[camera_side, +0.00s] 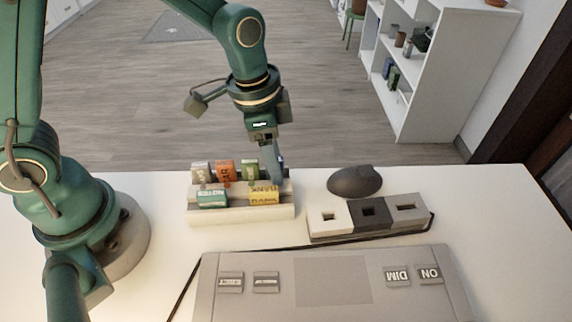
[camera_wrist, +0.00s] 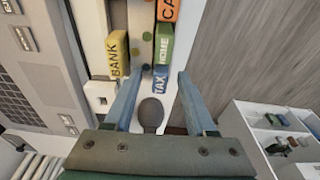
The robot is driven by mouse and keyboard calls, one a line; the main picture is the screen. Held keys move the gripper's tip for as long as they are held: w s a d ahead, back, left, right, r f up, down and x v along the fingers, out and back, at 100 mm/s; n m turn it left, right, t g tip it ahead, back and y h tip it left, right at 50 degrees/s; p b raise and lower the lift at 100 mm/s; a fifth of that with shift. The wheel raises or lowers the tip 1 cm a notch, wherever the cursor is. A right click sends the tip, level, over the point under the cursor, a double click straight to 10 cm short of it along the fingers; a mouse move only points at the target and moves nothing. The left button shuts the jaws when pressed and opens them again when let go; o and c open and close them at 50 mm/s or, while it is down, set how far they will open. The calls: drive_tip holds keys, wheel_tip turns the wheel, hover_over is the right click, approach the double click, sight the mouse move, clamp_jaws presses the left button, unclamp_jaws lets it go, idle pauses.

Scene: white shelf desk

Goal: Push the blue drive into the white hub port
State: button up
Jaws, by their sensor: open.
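The blue drive (camera_wrist: 160,80), marked TAX, stands at the end of the back row of a cream rack (camera_side: 240,214), beside the green HOME drive (camera_wrist: 163,45). In the wrist view it lies between my open fingertips. My gripper (camera_side: 274,172) points down at the rack's right end; it also shows in the wrist view (camera_wrist: 159,78). I cannot tell whether the fingers touch the drive. In the side view the fingers largely hide the drive. The white hub port (camera_side: 329,217) is the left block of a three-block hub, with a dark square opening on top; it appears empty.
A black block (camera_side: 369,213) and a grey block (camera_side: 407,208) complete the hub. A dark mouse (camera_side: 354,181) sits behind it. The rack also holds orange (camera_side: 225,171), teal (camera_side: 212,197) and yellow (camera_side: 264,195) drives. A grey device (camera_side: 335,280) with buttons fills the front.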

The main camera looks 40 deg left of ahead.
drive_tip(key=shift+f, duration=0.15)
clamp_jaws()
idle(1.4)
